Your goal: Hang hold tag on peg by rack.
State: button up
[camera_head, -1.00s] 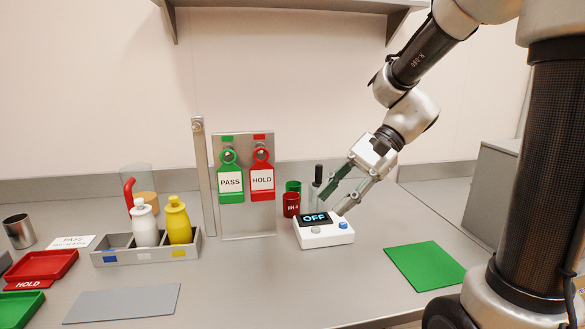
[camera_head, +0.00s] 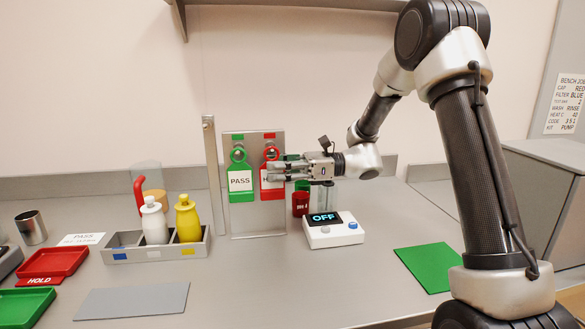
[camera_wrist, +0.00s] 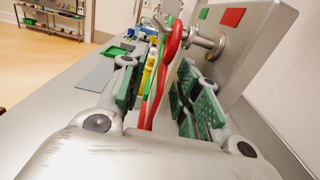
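The red HOLD tag (camera_head: 272,186) hangs by its ring on a peg of the upright grey board (camera_head: 256,220), right of the green PASS tag (camera_head: 241,182). My gripper (camera_head: 275,173) is in front of it and covers part of its label. In the wrist view, the red tag (camera_wrist: 166,65) is seen edge-on between the green finger pads, with its ring around the metal peg (camera_wrist: 205,42). The fingers are apart, with gaps beside the tag. A metal post (camera_head: 212,180) with a small round fitting near its top stands between the board and the grey bottle rack (camera_head: 158,254).
A white device reading OFF (camera_head: 333,232) and a dark red cup (camera_head: 301,204) stand below and right of my gripper. White (camera_head: 154,224) and yellow (camera_head: 188,220) bottles stand in the rack. A green mat (camera_head: 430,267) lies at right. The front middle bench is clear.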

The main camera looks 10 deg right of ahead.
jog(key=shift+a, duration=0.65)
grip_shut()
jog(key=shift+r, duration=0.65)
